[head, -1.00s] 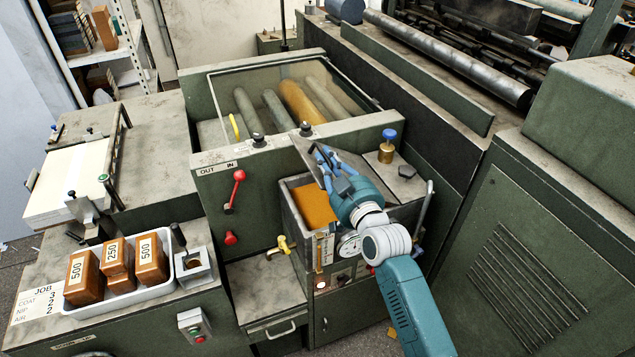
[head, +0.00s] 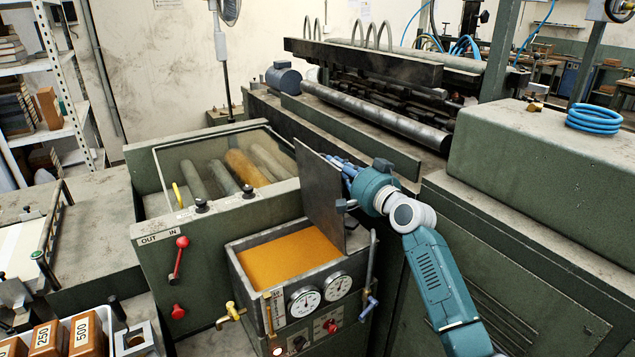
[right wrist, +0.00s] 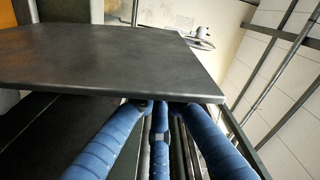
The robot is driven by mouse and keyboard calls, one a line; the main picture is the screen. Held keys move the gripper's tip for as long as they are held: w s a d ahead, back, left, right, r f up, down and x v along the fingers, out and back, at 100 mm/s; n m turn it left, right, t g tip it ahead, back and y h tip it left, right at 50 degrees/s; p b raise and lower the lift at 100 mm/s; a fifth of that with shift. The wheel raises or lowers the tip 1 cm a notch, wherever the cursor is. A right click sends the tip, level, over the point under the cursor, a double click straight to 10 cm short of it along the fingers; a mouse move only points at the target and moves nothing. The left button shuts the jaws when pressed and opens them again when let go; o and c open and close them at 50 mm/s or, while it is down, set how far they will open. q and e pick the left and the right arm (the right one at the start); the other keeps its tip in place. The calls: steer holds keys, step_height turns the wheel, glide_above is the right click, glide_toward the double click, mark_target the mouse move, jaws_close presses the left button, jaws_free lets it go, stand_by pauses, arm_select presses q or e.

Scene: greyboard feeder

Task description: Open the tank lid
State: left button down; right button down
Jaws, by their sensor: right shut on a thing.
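The tank (head: 245,290) stands in the middle of the head view, and its orange contents (head: 290,258) show from above. The dark, flat tank lid (head: 320,205) stands roughly upright at the tank's right side. My right gripper (head: 346,170) is shut on the lid near its upper right edge; the fingers are partly hidden behind the plate. In the right wrist view the lid (right wrist: 110,65) spans the upper left, with my blue fingers (right wrist: 160,108) at its near edge. My left gripper is not in view.
A red lever (head: 179,258) is on the green panel at left. A glass-covered roller bay (head: 215,165) lies behind. A large green cabinet (head: 540,165) stands right of my arm.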

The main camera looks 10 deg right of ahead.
steer(key=d, duration=0.1)
steer(key=w+d+m+b, duration=0.1)
steer(key=d, duration=0.1)
steer(key=d+m+b, duration=0.1)
steer(key=shift+w+d+f, duration=0.15)
steer(key=shift+w+f, duration=0.05)
steer(key=shift+f, duration=0.1)
steer(key=c, duration=1.8)
jaws_free()
steer(key=shift+c, duration=0.2)
steer(key=v, duration=1.2)
steer(key=shift+f, duration=0.1)
